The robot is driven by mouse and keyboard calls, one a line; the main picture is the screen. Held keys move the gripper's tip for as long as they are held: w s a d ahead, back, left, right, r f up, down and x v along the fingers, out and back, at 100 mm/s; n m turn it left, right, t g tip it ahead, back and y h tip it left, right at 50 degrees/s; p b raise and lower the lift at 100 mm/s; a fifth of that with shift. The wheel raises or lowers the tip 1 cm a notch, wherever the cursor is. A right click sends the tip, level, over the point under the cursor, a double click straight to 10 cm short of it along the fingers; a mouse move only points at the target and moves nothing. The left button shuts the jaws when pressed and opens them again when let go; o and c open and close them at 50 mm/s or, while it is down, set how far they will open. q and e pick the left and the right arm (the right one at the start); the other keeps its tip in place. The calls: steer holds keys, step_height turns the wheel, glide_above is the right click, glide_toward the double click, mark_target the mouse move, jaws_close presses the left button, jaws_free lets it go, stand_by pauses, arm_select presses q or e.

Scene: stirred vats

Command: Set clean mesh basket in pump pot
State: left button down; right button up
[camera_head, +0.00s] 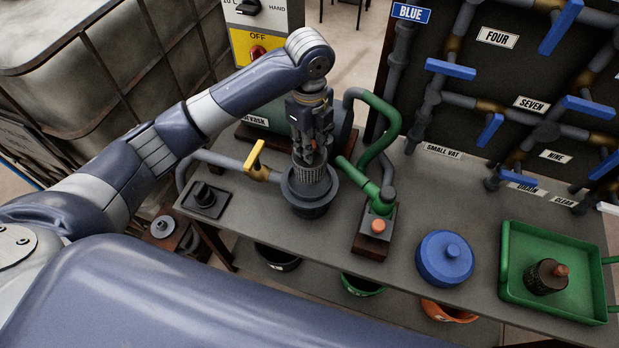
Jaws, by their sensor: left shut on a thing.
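My left gripper (312,140) points straight down over the pump pot and is shut on the top of the mesh basket (313,174). The basket is a grey, upright cylinder with a ribbed mesh side. It is at the mouth of the dark pump pot (308,205), its lower part inside or just behind the rim. I cannot tell whether it rests on the pot's bottom. My right gripper is not in view.
A green tray (515,293) on the right holds a dark, brown-topped basket (546,277). A blue lid (445,258) lies left of it. A green hose (381,145) and yellow-handled valve (255,160) flank the pot. Pipes with blue handles (450,69) stand behind.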

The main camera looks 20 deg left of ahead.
mark_target(309, 177)
arm_select(q)
step_height(309, 177, down, 8)
steer(key=shift+r+p, duration=0.1)
steer(key=shift+p, duration=0.3)
step_height(309, 177, down, 5)
steer(key=shift+r, duration=0.15)
steer(key=shift+f, duration=0.3)
steer(key=c, duration=1.4)
jaws_free()
steer(key=shift+r, duration=0.1)
